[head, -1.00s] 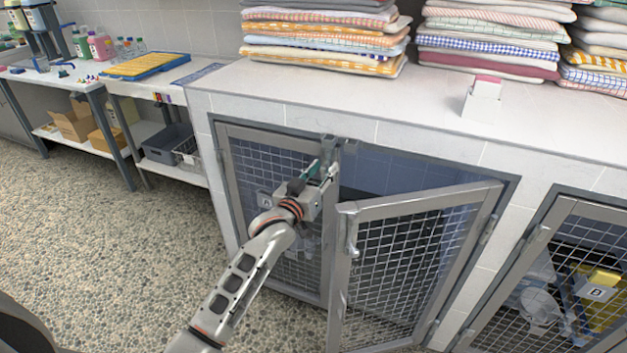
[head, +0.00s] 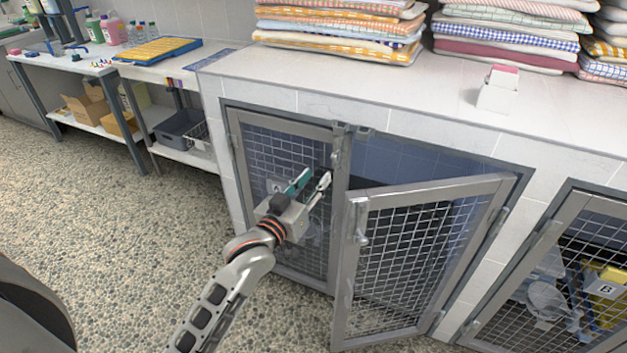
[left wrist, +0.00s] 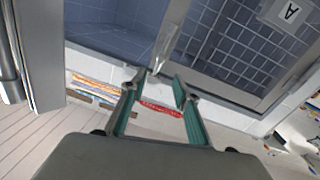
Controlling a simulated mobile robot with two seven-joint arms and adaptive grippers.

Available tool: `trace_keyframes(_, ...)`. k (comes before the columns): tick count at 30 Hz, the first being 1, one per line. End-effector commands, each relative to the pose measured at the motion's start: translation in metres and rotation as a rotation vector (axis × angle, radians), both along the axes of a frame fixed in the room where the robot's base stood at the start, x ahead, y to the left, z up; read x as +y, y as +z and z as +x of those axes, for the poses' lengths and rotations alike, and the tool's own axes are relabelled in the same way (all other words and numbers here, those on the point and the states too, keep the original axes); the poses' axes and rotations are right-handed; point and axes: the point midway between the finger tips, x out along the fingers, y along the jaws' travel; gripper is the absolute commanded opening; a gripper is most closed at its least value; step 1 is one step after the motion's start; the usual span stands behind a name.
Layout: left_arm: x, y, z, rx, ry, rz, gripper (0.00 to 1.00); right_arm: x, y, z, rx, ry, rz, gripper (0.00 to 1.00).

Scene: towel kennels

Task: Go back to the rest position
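My left gripper (head: 311,184) is in front of the left mesh door (head: 280,140) of the kennel, below and left of the latch at the door's top edge. In the left wrist view its two green-sided fingers (left wrist: 158,88) stand apart with nothing between them, so it is open and empty. The left door looks closed and has an "A" tag, which shows in the wrist view (left wrist: 290,12). The right mesh door (head: 425,255) of the same kennel stands swung outward. My right gripper is not in view.
Stacks of folded towels (head: 340,28) and a small white box with a pink top (head: 498,90) lie on the tiled counter (head: 420,85). A kennel tagged "B" (head: 605,288) is at right. A side table (head: 145,68) stands at left. The pebbled floor (head: 130,220) at left is clear.

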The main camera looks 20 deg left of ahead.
Motion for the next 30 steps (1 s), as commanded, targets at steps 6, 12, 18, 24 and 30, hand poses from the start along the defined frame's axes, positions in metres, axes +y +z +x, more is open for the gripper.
trace_keyframes(6,0.0,0.0,0.0,0.0,0.0,0.0,0.3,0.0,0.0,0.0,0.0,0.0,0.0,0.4)
trace_keyframes(12,-0.004,-0.03,-0.025,0.063,-0.012,0.045,0.3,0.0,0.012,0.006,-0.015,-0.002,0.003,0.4)
trace_keyframes(18,-0.016,-0.113,-0.109,0.237,-0.061,0.174,0.3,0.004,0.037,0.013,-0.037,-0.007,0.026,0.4)
trace_keyframes(24,-0.029,-0.185,-0.217,0.418,-0.139,0.297,0.3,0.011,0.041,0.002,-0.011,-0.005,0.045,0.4)
trace_keyframes(30,-0.036,-0.221,-0.294,0.531,-0.204,0.367,0.3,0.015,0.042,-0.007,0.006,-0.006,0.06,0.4)
